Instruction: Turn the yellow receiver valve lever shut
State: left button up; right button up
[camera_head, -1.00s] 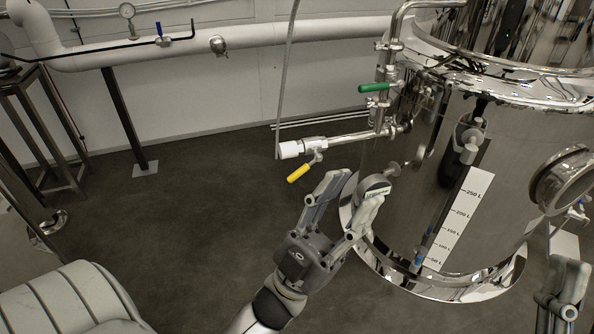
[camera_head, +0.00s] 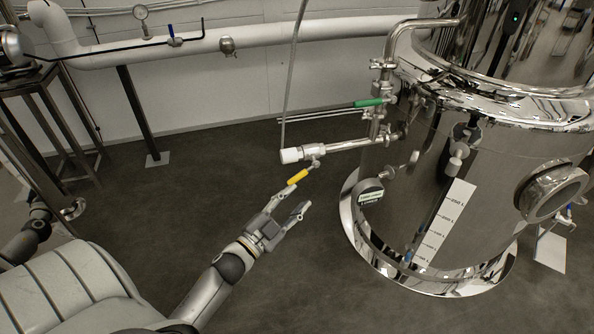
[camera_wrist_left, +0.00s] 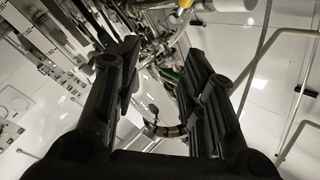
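The yellow lever (camera_head: 297,177) slants down and left from the small valve (camera_head: 314,162) on a steel outlet pipe with a white end (camera_head: 290,155). My left gripper (camera_head: 300,199) is just below the lever, fingers apart and pointing up and right. A small gap shows between the upper fingertip and the lever; contact is not visible. In the left wrist view, my gripper's two dark fingers (camera_wrist_left: 155,75) are spread with nothing held between them. A bit of yellow (camera_wrist_left: 186,4), likely the lever, shows at the top edge there. My right gripper is out of view.
A green lever (camera_head: 368,103) sits on the pipe above. A round gauge (camera_head: 370,191) and the polished tank (camera_head: 425,180) stand to the right of my gripper. A white pipe (camera_head: 250,38) runs along the wall. The floor (camera_head: 220,175) left of the lever is clear.

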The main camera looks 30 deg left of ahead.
pick_arm(q)
jog(key=g+y+p, duration=0.1)
jog(key=y, duration=0.1)
send_near(295, 181)
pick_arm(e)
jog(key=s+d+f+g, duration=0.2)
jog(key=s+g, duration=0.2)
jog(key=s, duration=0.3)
pick_arm(q)
jog(key=shift+n, duration=0.3)
jog(key=w+b, duration=0.1)
jog(key=w, duration=0.3)
jog(key=shift+w+r, duration=0.2)
jog(key=shift+w, duration=0.05)
jog(key=w+b, duration=0.1)
jog(key=w, duration=0.4)
jog(key=shift+w, duration=0.9)
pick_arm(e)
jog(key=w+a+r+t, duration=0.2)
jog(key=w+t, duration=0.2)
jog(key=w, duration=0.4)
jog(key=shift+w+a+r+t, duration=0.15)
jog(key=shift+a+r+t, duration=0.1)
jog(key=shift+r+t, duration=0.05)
pick_arm(q)
jog(key=shift+c, duration=0.3)
grip_shut()
